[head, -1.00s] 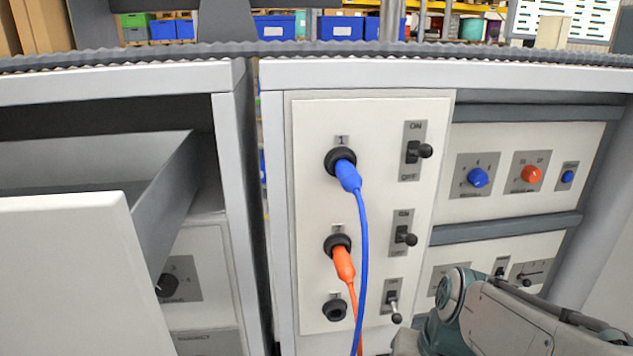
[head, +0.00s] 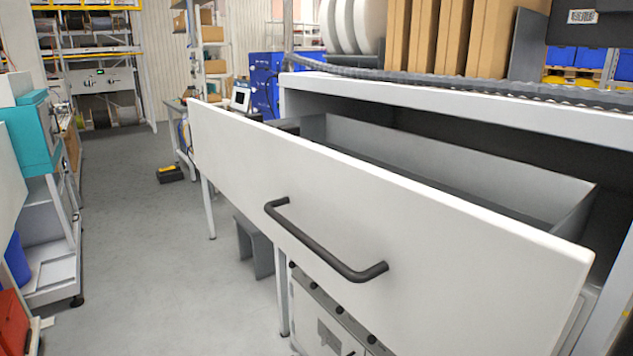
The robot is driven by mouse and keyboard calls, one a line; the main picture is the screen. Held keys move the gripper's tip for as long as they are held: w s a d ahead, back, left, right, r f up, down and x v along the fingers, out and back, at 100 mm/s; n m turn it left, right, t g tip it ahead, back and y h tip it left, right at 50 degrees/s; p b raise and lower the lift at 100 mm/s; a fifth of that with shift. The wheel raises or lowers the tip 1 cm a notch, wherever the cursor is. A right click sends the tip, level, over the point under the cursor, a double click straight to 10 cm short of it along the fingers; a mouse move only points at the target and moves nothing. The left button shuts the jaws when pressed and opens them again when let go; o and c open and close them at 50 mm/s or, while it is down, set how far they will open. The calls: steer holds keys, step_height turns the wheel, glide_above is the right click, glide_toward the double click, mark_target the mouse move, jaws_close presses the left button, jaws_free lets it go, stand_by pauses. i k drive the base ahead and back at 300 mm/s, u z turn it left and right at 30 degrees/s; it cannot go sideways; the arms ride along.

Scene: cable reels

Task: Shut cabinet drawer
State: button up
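The cabinet drawer (head: 430,235) stands open in the head view, pulled well out of the cabinet (head: 470,105). Its white front panel runs from the left middle to the lower right. A dark bar handle (head: 322,245) is fixed on the front. The grey inside of the drawer shows behind the panel, and the part of its floor in view looks empty. My gripper is not in view, so its state and its place relative to the handle do not show.
A clear grey floor aisle (head: 130,240) lies to the left of the drawer. A teal and grey cart (head: 45,230) stands at the left edge. A small yellow and black item (head: 170,174) lies on the floor. Brown boxes (head: 430,35) and white reels stand on the cabinet top.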

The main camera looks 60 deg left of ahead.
mark_target(435, 247)
steer(key=u, duration=2.5)
steer(key=k, duration=0.25)
steer(key=u, duration=0.85)
steer(key=i, duration=1.05)
steer(key=u, duration=0.2)
